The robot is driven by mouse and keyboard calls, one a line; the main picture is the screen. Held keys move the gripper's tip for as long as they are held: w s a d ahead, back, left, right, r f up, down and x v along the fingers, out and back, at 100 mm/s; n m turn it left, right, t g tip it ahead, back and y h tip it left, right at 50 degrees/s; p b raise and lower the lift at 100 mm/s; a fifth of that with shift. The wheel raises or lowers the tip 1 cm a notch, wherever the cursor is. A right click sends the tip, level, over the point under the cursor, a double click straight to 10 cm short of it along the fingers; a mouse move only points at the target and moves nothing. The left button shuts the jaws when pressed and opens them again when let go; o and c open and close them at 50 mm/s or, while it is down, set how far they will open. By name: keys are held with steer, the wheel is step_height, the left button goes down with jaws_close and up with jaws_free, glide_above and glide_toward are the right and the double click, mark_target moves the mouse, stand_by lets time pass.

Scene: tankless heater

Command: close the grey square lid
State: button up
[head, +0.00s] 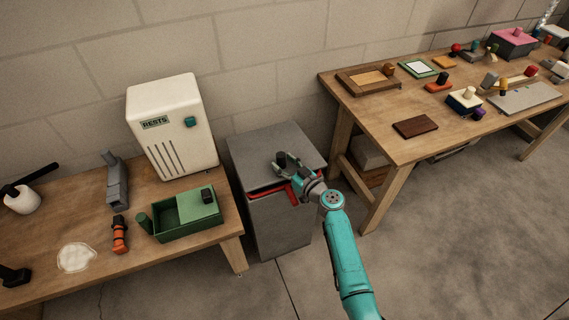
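The grey square lid (262,142) lies on top of a grey bin (282,225) that stands on the floor between the two tables. A dark knob (280,158) stands up on the lid. Something red (281,192) shows in a gap under the lid's front edge, so the lid looks not flush with the bin there. My gripper (286,162) is at the knob, reaching in from the front right. Its fingers look spread near the knob, but I cannot tell whether they touch or grip it. My gripper hides part of the lid's front right.
The left table holds a white heater (172,127), a green box (185,215), an orange tool (119,235) and a grey block (116,180). The right table (365,108) holds several small boxes and lids. The floor at front right is clear.

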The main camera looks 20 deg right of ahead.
steer(key=v, duration=1.2)
